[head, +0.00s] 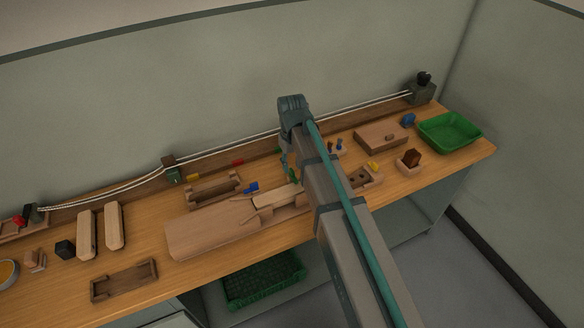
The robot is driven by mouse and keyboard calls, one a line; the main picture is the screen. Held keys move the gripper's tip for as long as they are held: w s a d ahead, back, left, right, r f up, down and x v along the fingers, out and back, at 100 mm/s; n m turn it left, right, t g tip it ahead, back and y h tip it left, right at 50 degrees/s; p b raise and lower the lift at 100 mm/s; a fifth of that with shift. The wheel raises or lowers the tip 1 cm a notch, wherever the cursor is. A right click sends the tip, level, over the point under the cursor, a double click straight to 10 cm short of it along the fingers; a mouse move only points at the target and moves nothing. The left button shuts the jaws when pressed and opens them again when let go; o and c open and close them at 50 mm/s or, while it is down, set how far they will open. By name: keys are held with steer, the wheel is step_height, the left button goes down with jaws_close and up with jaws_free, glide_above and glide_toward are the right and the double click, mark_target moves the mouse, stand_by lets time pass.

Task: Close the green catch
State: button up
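My arm reaches across the bench, and its teal wrist (293,108) is bent downward over the middle of the bench. Below the wrist, a narrow dark green shape (290,168) shows beside the arm; I cannot tell whether it is my gripper or another part. My gripper's fingertips are not clear, being small and partly behind the arm.
A large wooden board assembly (205,230) lies at the bench's middle front. A wooden tray (123,281) and two rounded wooden blocks lie to the left. A green bin (449,136) stands at the right end. White cords (120,198) run along the back.

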mark_target(292, 170)
step_height(292, 170, up, 10)
steer(key=shift+f, duration=0.15)
stand_by(0.5)
